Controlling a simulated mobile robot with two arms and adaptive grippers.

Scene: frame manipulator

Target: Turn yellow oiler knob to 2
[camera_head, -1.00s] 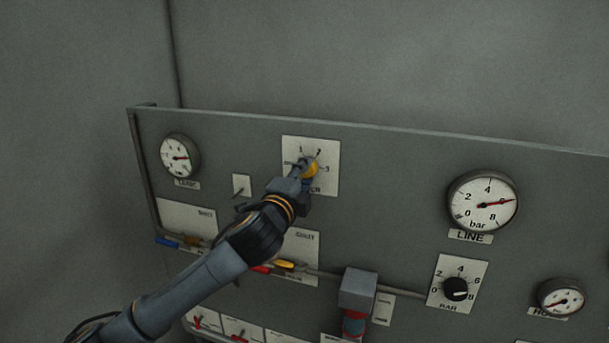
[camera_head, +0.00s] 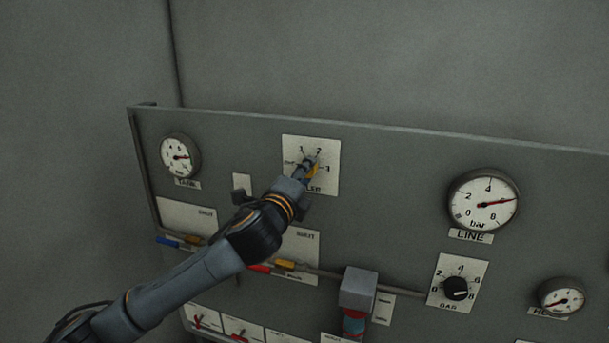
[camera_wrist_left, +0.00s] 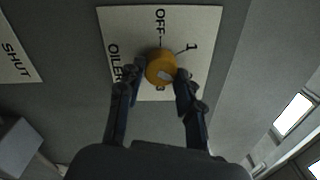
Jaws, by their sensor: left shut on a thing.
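The yellow oiler knob (camera_head: 316,171) sits on a white plate (camera_head: 329,148) marked OFF, 1, 2 and 3, high on the grey panel. My left gripper (camera_head: 309,173) reaches it from the lower left and covers part of it. In the left wrist view, the knob (camera_wrist_left: 157,63) lies between the two fingertips of the gripper (camera_wrist_left: 157,80), which is shut on it. A pale mark shows on the knob's lower right part there. The number it points to cannot be told; the right finger hides part of the scale. My right gripper is not in view.
A tank gauge (camera_head: 177,157) is left of the plate, and the line gauge (camera_head: 482,201) is to the right. A black bar knob (camera_head: 456,288) sits below that gauge. A grey box-shaped fitting (camera_head: 358,290) juts out below. Coloured handles lie under my arm.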

